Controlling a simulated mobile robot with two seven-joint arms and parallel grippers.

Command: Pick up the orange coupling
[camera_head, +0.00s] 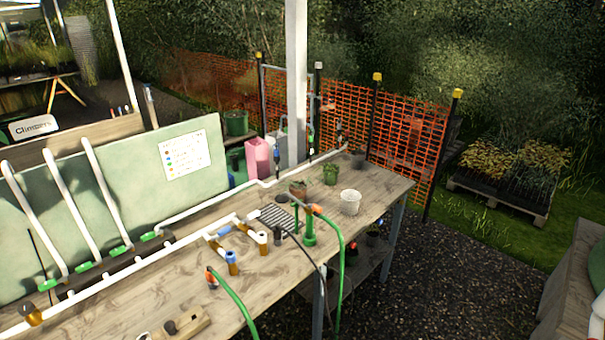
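An orange fitting (211,278) stands on the near part of the wooden table, at the end of a green hose (236,307) that curves over the front edge. A second orange fitting (313,209) sits at the end of another green hose (341,250), beside a green upright piece (309,232). Both are small, and I cannot tell which of them is the orange coupling. Neither of my grippers is clearly in view.
The wooden table (185,270) carries white pipework, amber-and-white fittings (263,243), a dark grate (272,216), a white pot (350,202) and plant pots (330,175). A wooden block (183,325) lies near the front edge. A green board (115,185) stands behind.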

